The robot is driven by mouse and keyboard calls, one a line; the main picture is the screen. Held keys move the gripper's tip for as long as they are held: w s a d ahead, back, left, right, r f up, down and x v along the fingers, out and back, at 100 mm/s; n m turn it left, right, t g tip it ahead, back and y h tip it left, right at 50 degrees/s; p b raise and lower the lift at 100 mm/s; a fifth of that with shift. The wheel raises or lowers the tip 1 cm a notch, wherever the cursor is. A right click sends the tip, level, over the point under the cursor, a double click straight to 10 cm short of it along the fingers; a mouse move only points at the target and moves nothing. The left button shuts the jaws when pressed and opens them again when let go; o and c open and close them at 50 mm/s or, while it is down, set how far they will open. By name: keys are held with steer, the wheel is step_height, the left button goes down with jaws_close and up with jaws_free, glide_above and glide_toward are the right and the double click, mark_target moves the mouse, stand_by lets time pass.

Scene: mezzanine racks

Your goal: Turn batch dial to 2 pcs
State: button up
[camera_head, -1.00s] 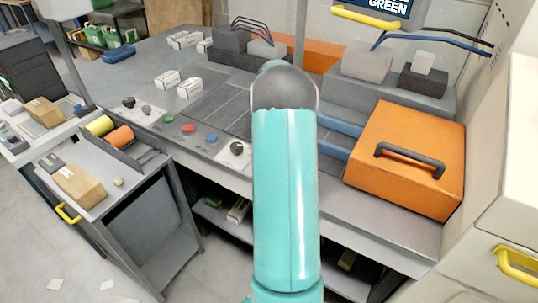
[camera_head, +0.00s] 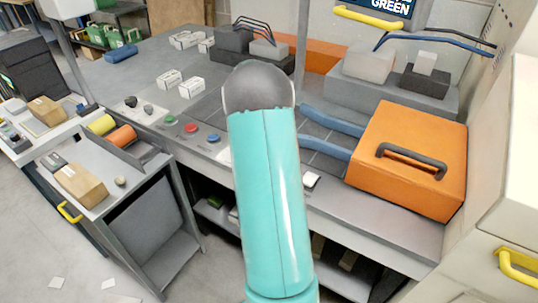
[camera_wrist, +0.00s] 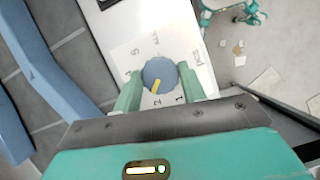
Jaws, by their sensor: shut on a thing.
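The pointer faces down in the wrist view, close to the 2 mark. My gripper (camera_wrist: 159,77) is shut on the dial, one green finger on each side of it. In the head view my arm covers the dial and the gripper.
Blue rails (camera_head: 325,147) and an orange case (camera_head: 408,158) with a dark handle stand right of my arm. Red (camera_head: 190,127) and blue (camera_head: 213,138) buttons and dark knobs (camera_head: 130,101) line the bench's front edge. White boxes (camera_head: 191,87) stand behind them.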

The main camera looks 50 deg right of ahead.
steer(key=shift+a+n+h, duration=0.1)
steer(key=shift+n+h, duration=0.4)
steer(key=shift+n, duration=1.1)
steer(key=o, duration=1)
steer(key=v, duration=1.4)
steer(key=shift+s+a, duration=0.1)
steer(key=shift+a, duration=0.1)
